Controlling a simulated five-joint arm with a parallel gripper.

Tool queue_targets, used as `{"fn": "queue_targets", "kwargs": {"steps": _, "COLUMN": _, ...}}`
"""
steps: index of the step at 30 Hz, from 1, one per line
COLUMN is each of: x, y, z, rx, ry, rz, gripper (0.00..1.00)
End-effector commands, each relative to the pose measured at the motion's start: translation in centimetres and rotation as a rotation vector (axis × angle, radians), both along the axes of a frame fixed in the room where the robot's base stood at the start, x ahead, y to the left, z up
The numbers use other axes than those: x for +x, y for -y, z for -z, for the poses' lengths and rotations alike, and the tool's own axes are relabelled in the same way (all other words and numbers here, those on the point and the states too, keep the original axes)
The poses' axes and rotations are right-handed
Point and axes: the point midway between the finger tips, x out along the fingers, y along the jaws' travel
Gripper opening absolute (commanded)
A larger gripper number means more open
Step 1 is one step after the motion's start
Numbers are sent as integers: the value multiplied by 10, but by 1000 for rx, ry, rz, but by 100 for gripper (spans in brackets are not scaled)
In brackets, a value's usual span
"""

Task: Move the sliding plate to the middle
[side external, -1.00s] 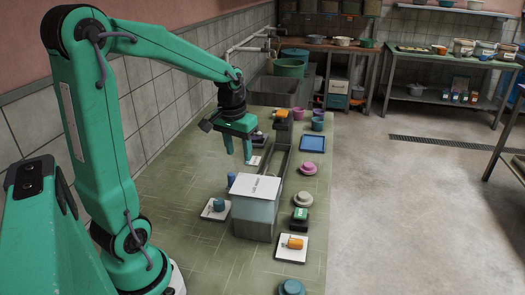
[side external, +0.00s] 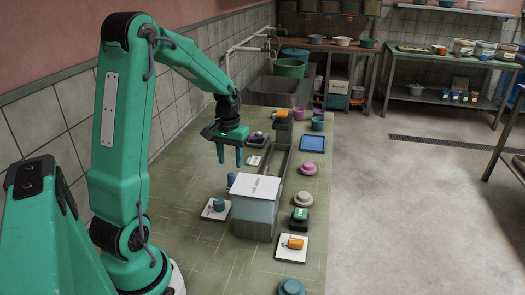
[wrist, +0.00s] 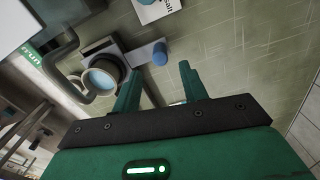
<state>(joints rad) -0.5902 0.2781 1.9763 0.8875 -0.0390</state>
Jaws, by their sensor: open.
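What looks like the sliding plate (wrist: 143,55) is a flat grey strip in the wrist view, with an upright blue knob (wrist: 160,53) at its end. It juts out beside a dark unit holding a round cup (wrist: 100,80). In the side view the blue knob (side external: 231,179) shows at the left edge of the white-topped box (side external: 257,187); the plate itself is hidden there. My gripper (side external: 230,159) is open and empty, with its fingers pointing down above and behind the knob. In the wrist view my gripper (wrist: 160,72) has its fingers on either side below the knob, apart from it.
A white card with a blue cup (side external: 219,204) lies left of the box. A long trough (side external: 275,160) runs behind the box.

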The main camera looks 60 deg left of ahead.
Motion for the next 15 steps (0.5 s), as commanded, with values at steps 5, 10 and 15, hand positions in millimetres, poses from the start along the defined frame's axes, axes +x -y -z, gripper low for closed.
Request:
{"fn": "queue_targets", "kwargs": {"steps": 5, "x": -1, "y": 0, "z": 21, "rx": -2, "ry": -3, "rz": 0, "gripper": 43}}
{"fn": "queue_targets", "kwargs": {"steps": 10, "x": -1, "y": 0, "z": 42, "rx": -2, "ry": -2, "rz": 0, "gripper": 43}}
{"fn": "queue_targets", "kwargs": {"steps": 15, "x": -1, "y": 0, "z": 58, "rx": -2, "ry": -2, "rz": 1, "gripper": 43}}
